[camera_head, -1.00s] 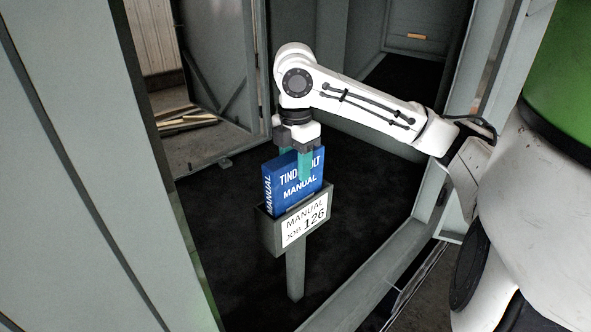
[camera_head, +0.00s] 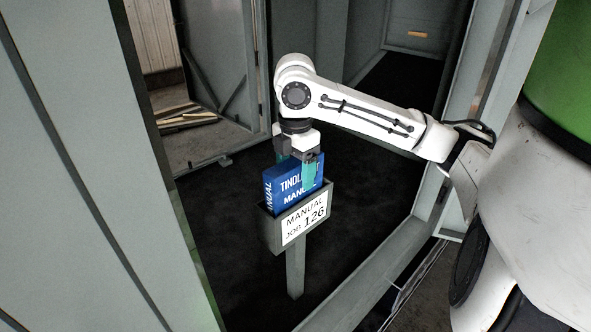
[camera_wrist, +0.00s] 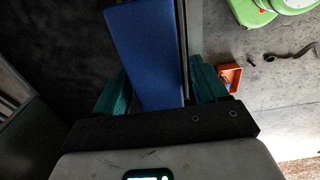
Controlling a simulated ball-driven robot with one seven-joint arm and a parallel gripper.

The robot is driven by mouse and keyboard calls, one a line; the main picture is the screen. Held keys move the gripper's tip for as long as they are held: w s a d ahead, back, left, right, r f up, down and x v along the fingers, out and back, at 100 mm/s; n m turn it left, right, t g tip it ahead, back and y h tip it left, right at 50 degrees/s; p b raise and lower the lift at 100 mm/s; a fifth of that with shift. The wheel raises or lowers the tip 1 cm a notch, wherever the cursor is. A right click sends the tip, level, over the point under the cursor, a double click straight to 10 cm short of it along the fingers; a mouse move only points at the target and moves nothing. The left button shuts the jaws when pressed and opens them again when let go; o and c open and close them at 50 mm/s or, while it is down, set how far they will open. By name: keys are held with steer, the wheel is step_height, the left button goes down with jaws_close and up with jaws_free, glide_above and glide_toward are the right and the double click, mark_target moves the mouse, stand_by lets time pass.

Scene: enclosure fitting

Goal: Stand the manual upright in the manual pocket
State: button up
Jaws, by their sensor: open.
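The blue manual (camera_head: 283,184) stands upright in the manual pocket (camera_head: 270,232), a grey box on a post with a white "MANUAL JOB 126" label. Its lower part is hidden by the pocket's front. My gripper (camera_head: 297,168) points down over the manual's top, with one green finger in front of its cover. In the wrist view the manual (camera_wrist: 148,50) runs up between the two green fingers of my gripper (camera_wrist: 160,88). The fingers are open, with a gap visible on the right side of the manual.
The pocket's post (camera_head: 295,272) stands on dark flooring inside a grey enclosure with upright frame walls (camera_head: 85,160) at left and right. Wooden boards (camera_head: 187,117) lie beyond the enclosure. An orange tray (camera_wrist: 230,77) lies on the floor in the wrist view.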

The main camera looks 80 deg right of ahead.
step_height(320, 180, up, 12)
steer(key=shift+r+b, duration=0.15)
steer(key=shift+b, duration=0.3)
stand_by(0.4)
